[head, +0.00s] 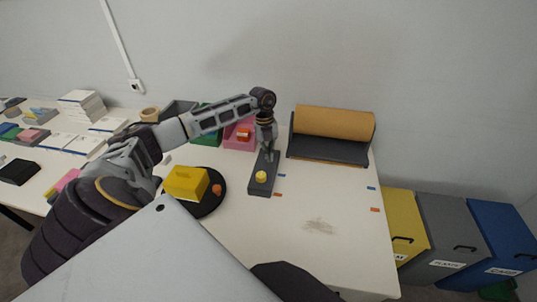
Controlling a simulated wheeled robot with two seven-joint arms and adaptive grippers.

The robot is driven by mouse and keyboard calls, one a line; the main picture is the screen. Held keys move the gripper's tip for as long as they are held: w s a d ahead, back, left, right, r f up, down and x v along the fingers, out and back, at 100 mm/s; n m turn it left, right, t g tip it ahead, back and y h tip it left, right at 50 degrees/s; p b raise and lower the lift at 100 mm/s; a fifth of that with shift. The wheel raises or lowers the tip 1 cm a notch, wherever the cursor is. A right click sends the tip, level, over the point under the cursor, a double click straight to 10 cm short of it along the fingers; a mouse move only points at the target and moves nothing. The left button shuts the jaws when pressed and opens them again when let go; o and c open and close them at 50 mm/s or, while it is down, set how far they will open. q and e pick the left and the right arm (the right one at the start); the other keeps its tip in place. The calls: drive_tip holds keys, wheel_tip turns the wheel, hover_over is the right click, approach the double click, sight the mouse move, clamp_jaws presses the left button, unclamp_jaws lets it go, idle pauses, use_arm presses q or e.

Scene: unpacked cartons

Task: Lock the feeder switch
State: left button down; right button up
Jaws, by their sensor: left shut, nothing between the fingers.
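A narrow dark grey box (261,187) lies lengthwise on the white table and carries a round yellow knob (261,177) near its front end. It looks like the feeder switch; no label can be read. My left gripper (269,156) points down over the far end of this box, behind the yellow knob, shut and empty. Whether its fingertips touch the box cannot be told. The gripper hides part of the box's far end. My right gripper is not in view.
A black round plate (210,205) with a yellow block (186,182) stands left of the box. A brown paper roll (333,123) in a dark holder stands behind right. Pink (238,136) and green bins sit behind.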

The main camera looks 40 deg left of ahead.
use_arm(q)
drive_tip(key=shift+r, duration=0.15)
drive_tip(key=shift+r+p, duration=0.25)
drive_tip(key=shift+p, duration=0.05)
drive_tip(key=shift+r+p, duration=0.35)
drive_tip(key=shift+r, duration=0.05)
idle(0.6)
